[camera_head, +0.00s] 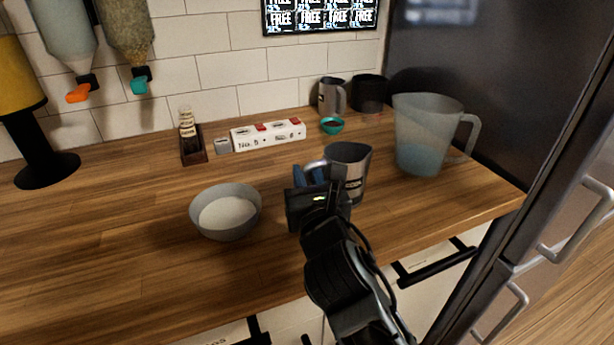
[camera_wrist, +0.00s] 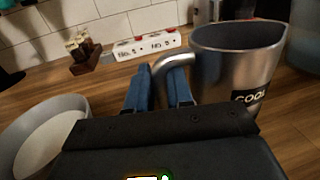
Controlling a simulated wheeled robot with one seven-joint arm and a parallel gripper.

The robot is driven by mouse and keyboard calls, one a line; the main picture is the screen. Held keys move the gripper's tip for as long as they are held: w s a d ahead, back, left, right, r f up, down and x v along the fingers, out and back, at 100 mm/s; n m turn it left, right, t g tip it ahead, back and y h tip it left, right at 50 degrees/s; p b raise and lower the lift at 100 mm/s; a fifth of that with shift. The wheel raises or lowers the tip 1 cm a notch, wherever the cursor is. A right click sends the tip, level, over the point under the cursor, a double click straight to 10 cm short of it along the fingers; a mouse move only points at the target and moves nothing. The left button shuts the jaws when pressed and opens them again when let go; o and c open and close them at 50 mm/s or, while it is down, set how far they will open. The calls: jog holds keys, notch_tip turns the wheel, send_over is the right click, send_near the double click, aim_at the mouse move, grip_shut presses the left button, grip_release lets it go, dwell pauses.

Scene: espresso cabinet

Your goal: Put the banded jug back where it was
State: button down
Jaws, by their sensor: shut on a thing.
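A steel jug (camera_head: 352,170) with a dark label reading "COOL" is upright at the right-middle of the wooden counter; it also shows in the wrist view (camera_wrist: 232,75). My gripper (camera_head: 308,180) is at its left side, its blue fingers shut on the jug's handle (camera_wrist: 168,65). I cannot tell whether the jug's base touches the counter. Another steel jug (camera_head: 331,97) stands at the back near the wall; any band on it is too small to make out.
A grey bowl (camera_head: 226,212) is left of my gripper. A large translucent pitcher (camera_head: 428,135) stands right of the held jug. Behind are a white numbered block (camera_head: 268,135), a teal cup (camera_head: 332,126) and a black canister (camera_head: 369,93). The counter's left front is clear.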

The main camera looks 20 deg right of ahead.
jog(key=shift+f, duration=0.1)
jog(key=c, duration=1)
grip_release()
jog(key=s, duration=0.4)
jog(key=s+a, duration=0.1)
jog(key=s, duration=0.3)
jog(key=s+a+b, duration=0.1)
jog(key=s, duration=0.2)
jog(key=shift+s+a, duration=0.15)
jog(key=shift+s, duration=0.25)
